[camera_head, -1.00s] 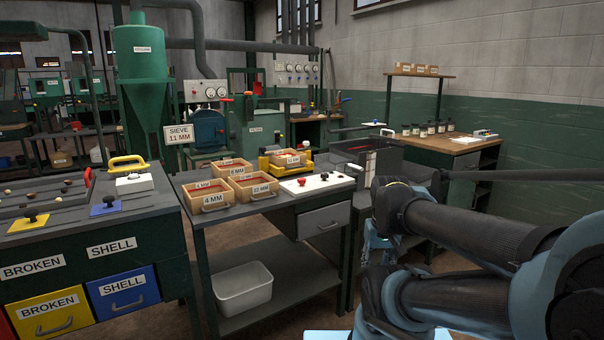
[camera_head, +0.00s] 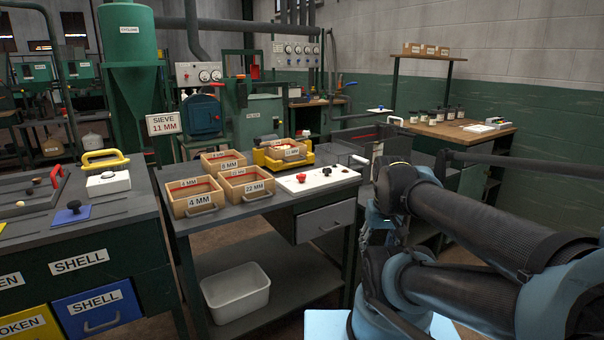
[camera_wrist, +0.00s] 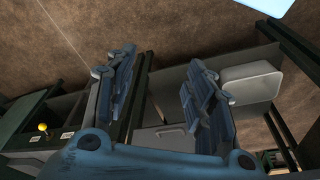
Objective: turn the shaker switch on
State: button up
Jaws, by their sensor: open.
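A white panel (camera_head: 318,180) lies on the right part of the middle bench, with a red knob (camera_head: 301,177) and a small black knob (camera_head: 326,171) on it. No label reading shaker is legible, so I cannot tell which control is the shaker switch. Left of the panel is a yellow device (camera_head: 264,159) holding a wooden tray (camera_head: 288,151). My gripper (camera_wrist: 157,58) is open and empty in the wrist view, its two blue fingers apart above the floor and the bench's lower shelf. It is not clearly seen in the head view and is away from the panel.
Wooden trays, one marked 4 MM (camera_head: 197,195), stand left of the panel. A grey drawer (camera_head: 325,222) is under the bench top; a white bin (camera_head: 236,291) sits on the lower shelf. A sorting bench (camera_head: 120,212) is at left, a jar bench (camera_head: 455,130) at back right.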

jog(key=w+a+r+n, duration=0.3)
jog(key=w+r, duration=0.5)
jog(key=r, duration=0.3)
notch_tip(320, 180, up, 15)
jog(key=n+g, duration=0.2)
jog(key=n, duration=0.7)
send_over(301, 175)
jog(key=f, duration=1.6)
jog(key=shift+w+f, duration=0.2)
jog(key=c, duration=1.1)
